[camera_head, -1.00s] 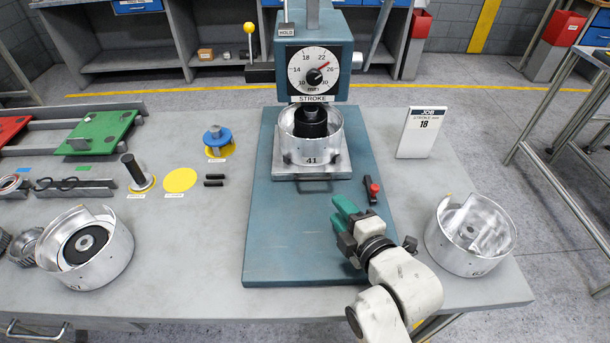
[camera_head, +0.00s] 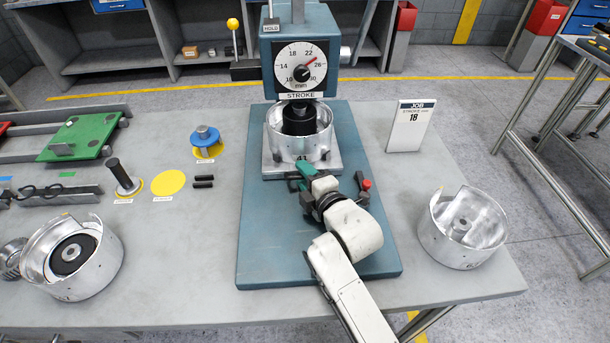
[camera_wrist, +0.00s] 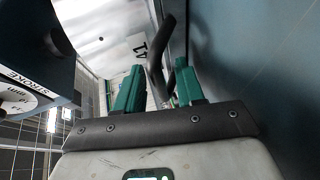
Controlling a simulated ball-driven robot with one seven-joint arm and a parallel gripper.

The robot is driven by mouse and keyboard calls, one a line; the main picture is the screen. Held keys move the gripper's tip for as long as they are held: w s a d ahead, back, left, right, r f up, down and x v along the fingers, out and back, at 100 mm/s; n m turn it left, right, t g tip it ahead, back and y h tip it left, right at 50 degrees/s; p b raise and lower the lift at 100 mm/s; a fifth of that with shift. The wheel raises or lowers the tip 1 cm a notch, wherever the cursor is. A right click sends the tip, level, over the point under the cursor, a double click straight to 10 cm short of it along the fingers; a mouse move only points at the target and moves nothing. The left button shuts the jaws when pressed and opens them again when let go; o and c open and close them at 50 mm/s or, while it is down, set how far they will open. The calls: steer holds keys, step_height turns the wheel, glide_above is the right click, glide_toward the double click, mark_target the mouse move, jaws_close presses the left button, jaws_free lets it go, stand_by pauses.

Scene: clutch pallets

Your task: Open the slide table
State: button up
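The slide table (camera_head: 332,162) is a silver plate low on the blue-green press, with a silver cup (camera_head: 285,146) marked 41 standing on it. Its dark bar handle shows in the wrist view (camera_wrist: 156,72), and my gripper hides most of it in the head view. My gripper (camera_head: 300,171) is at the front of the slide table. In the wrist view its two green fingers (camera_wrist: 160,88) stand apart, with the handle bar between or just beyond them. I cannot tell whether either finger touches it.
The press dial (camera_head: 301,67) and head stand above the cup. A small red-topped lever (camera_head: 364,186) is close to the right of my arm. A job card (camera_head: 410,126) reading 18 and an open silver housing (camera_head: 462,228) are on the right. The press base's front left is clear.

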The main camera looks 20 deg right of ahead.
jaws_close()
stand_by(0.4)
